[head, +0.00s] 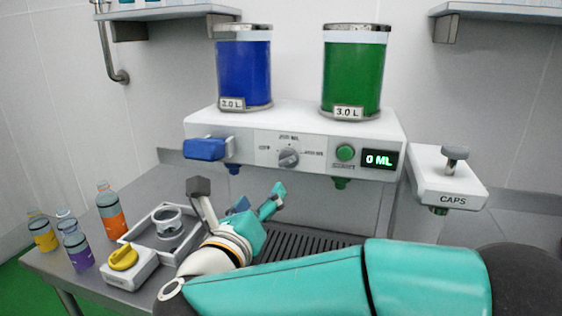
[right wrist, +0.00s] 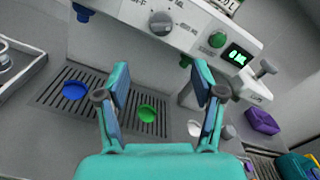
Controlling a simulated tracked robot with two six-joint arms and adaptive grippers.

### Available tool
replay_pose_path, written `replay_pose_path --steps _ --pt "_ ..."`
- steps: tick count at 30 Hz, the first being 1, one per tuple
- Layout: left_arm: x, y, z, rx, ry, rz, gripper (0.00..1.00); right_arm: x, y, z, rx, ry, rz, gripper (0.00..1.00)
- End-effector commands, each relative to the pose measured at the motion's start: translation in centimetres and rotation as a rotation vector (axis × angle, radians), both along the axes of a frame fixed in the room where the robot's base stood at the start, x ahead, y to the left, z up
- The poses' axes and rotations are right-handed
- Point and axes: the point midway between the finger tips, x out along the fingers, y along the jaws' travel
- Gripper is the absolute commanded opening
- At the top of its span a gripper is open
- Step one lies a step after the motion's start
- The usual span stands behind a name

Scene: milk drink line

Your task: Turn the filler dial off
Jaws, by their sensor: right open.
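The filler dial (head: 288,157) is a grey round knob on the white front panel of the filler (head: 225,143). Labels stand at its left, top and right; its pointer seems to face up toward the middle label, but is too small to be certain. In the right wrist view the dial (right wrist: 160,23) lies above and beyond my fingertips, with nothing touching it. My right gripper (head: 258,200) is below and left of the dial in the head view, over the drip grate. Its teal fingers (right wrist: 161,78) are spread and empty. My left gripper is not in view.
A blue lever block (head: 204,149) and a green button (head: 345,152) flank the dial. The display (head: 379,159) reads 0 ML. Blue (head: 244,75) and green (head: 352,72) tanks stand on top. The caps unit (head: 448,180) is at right. Bottles (head: 110,215) and a tray (head: 127,237) are at left.

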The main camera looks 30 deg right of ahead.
Motion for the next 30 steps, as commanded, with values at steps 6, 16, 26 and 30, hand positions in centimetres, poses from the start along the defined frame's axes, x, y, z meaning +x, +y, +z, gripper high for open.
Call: replay_pose_path --steps 6,16,26,30 --pt "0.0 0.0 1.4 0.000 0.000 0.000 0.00 2.0 -2.9 0.2 -0.003 0.005 -0.012 0.68" --pt "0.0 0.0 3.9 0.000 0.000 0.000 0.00 6.6 -8.6 0.2 -0.006 0.009 -0.016 0.68" --pt "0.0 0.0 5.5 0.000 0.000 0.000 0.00 9.8 -12.3 0.1 -0.006 0.007 -0.012 0.68" --pt "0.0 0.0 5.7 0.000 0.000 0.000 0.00 10.2 -12.9 -0.1 -0.006 0.007 -0.013 0.68"
